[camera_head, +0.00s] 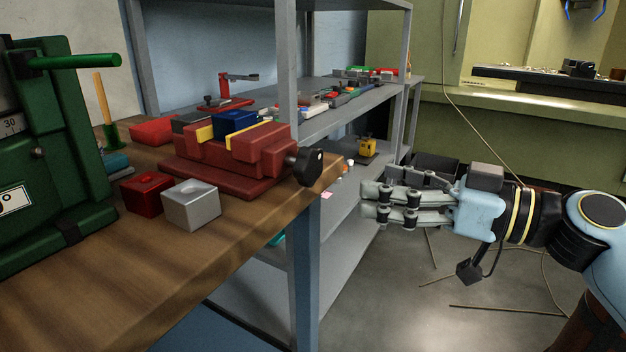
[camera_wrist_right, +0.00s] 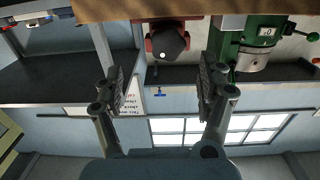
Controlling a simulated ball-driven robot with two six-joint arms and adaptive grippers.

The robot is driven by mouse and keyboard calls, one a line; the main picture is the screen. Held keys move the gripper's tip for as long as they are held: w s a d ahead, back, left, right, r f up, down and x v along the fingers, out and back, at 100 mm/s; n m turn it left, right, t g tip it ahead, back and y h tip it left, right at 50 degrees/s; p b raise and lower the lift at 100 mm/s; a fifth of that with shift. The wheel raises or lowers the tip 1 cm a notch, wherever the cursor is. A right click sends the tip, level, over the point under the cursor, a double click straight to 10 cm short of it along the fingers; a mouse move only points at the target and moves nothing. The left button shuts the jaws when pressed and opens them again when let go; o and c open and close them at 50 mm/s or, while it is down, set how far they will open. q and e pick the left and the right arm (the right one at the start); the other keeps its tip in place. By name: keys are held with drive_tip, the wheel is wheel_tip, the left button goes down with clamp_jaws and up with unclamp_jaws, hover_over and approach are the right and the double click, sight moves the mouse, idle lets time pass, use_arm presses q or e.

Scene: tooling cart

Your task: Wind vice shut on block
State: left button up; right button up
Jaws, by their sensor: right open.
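The red vice (camera_head: 225,170) sits on the wooden bench top near its right edge. A blue block (camera_head: 236,123) stands between its yellow jaw faces; I cannot tell whether both faces touch it. The vice's black knob (camera_head: 307,166) is on its right end, toward my right gripper. My right gripper (camera_head: 374,203) is open and empty, to the right of the knob and apart from it, beyond the bench edge. In the right wrist view the knob (camera_wrist_right: 168,43) shows ahead, between and beyond the open fingers (camera_wrist_right: 163,92). My left gripper is not in view.
A red block (camera_head: 143,196) and a silver block (camera_head: 191,205) lie in front of the vice. A green machine (camera_head: 50,170) stands at the left. A grey shelf rack (camera_head: 345,112) with tools is behind the bench. Open space surrounds my right gripper.

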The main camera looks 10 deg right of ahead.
sight(316, 163)
drive_tip(key=shift+y, duration=0.3)
drive_tip(key=a, duration=0.1)
drive_tip(key=w+a+r, duration=0.1)
drive_tip(key=a, duration=0.1)
drive_tip(key=w+a+p, duration=0.1)
drive_tip(key=shift+w+a+r, duration=0.1)
drive_tip(key=shift+a+r, duration=0.15)
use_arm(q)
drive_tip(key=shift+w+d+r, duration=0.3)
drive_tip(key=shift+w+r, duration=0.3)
use_arm(e)
drive_tip(key=x, duration=0.6)
drive_tip(key=shift+f, duration=0.15)
drive_tip(key=shift+c, duration=0.4)
drive_tip(key=c, duration=1.1)
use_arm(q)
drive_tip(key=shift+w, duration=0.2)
use_arm(e)
drive_tip(key=m, duration=0.3)
use_arm(q)
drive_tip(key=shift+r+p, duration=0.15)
drive_tip(key=shift+p, duration=0.2)
use_arm(e)
drive_tip(key=shift+w+m, duration=0.1)
drive_tip(key=shift+m, duration=1.6)
